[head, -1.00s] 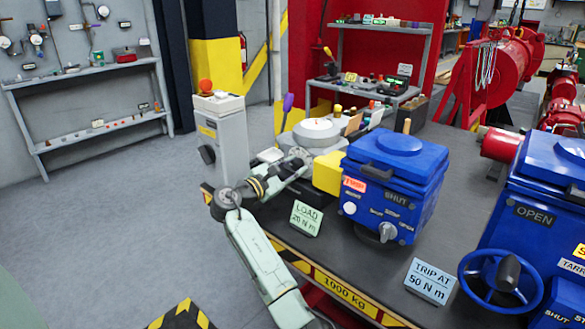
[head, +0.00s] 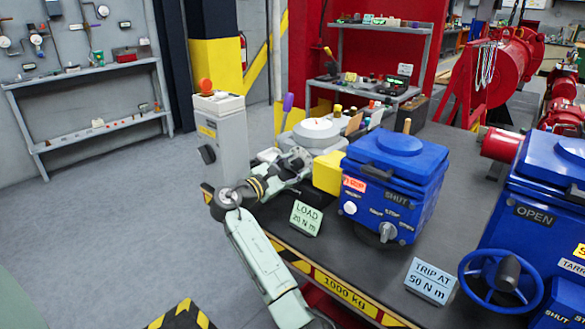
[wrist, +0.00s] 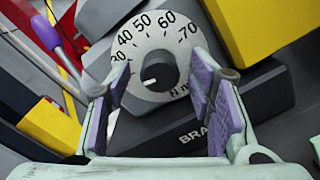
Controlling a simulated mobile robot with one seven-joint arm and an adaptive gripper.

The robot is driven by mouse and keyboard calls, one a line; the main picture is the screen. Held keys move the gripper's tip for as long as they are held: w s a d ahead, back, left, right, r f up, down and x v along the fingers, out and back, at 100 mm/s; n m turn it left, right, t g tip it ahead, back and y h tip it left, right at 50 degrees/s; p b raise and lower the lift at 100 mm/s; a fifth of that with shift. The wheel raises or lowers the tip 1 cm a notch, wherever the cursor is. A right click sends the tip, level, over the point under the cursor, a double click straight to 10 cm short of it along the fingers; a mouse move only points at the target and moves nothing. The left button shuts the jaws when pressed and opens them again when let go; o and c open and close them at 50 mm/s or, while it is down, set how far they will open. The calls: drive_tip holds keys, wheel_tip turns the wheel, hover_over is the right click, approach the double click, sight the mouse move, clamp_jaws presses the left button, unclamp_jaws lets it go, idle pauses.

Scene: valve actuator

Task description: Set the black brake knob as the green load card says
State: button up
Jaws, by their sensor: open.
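The green load card (head: 306,217) reads LOAD 20 N m and stands near the bench's front edge. The black brake knob (wrist: 160,68) sits in the middle of a pale round dial (wrist: 146,35) marked 40, 50, 60 and 70, with a partly covered number at the left. Its white mark points to the lower left; the scale there is hidden by my left finger. My gripper (wrist: 160,100) is open, its purple-padded fingers on either side of the knob and apart from it. In the head view my gripper (head: 298,160) is at the grey unit, and the knob cannot be made out.
A yellow block (head: 327,172) and a blue box marked SHUT (head: 395,180) stand right of my gripper. A grey post with an orange knob (head: 205,86) stands left. A blue card (head: 431,281) reads TRIP AT 50 N m. A purple-handled tool (wrist: 45,32) is close by.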

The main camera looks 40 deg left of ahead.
drive_tip(key=s, duration=1.2)
drive_tip(key=shift+a, duration=0.45)
